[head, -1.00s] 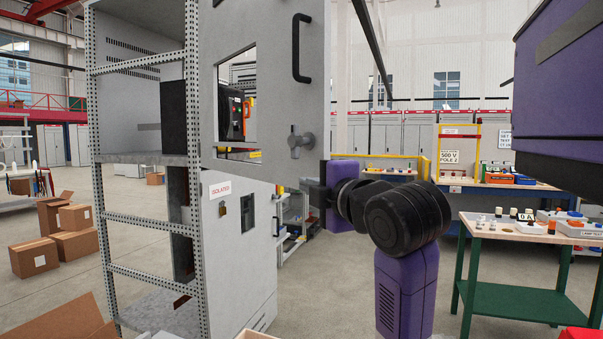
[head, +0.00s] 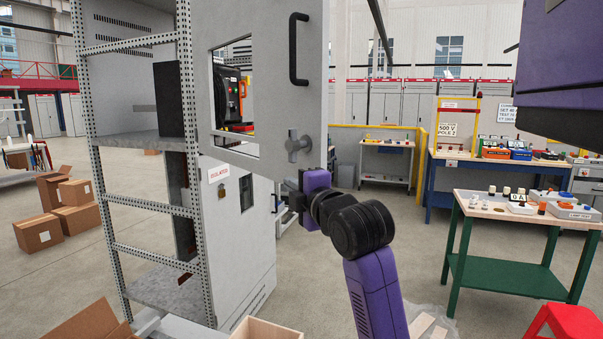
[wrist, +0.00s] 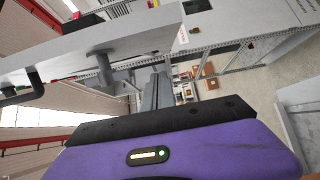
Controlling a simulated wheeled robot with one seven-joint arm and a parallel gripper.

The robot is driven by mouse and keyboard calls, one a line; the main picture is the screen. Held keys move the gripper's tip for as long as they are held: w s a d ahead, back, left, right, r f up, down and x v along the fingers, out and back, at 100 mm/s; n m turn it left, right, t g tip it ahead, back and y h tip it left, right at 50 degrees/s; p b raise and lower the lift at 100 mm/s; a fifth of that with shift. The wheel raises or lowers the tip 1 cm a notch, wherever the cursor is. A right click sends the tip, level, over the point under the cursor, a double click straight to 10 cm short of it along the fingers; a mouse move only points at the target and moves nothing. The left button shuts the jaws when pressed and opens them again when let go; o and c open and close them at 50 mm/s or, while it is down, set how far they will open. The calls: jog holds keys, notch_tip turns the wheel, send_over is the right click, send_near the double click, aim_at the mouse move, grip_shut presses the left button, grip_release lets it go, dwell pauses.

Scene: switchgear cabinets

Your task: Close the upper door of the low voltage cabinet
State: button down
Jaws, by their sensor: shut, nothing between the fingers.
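The upper door (head: 231,75) of the low voltage cabinet is a grey panel with a window cutout, a black bar handle (head: 299,48) and a grey turn knob (head: 297,146). It stands open, swung out from the cabinet. In the wrist view the door (wrist: 60,55) crosses the upper left, with its knob (wrist: 103,62) and handle (wrist: 20,90). My gripper (head: 284,197) is shut and empty, just below the door's lower right corner. In the wrist view its fingers (wrist: 156,92) point toward the cabinet side. Whether they touch the door cannot be told.
The lower cabinet front (head: 238,235) carries an "ISOLATED" label. An open perforated frame (head: 92,150) with shelves stands at left. An open wooden box (head: 265,329) lies in the foreground. A green table (head: 510,262) stands at right. Floor between arm and table is mostly clear.

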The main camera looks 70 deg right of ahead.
jog(key=shift+d+p, duration=0.7)
jog(key=shift+d, duration=1.85)
jog(key=shift+d, duration=0.1)
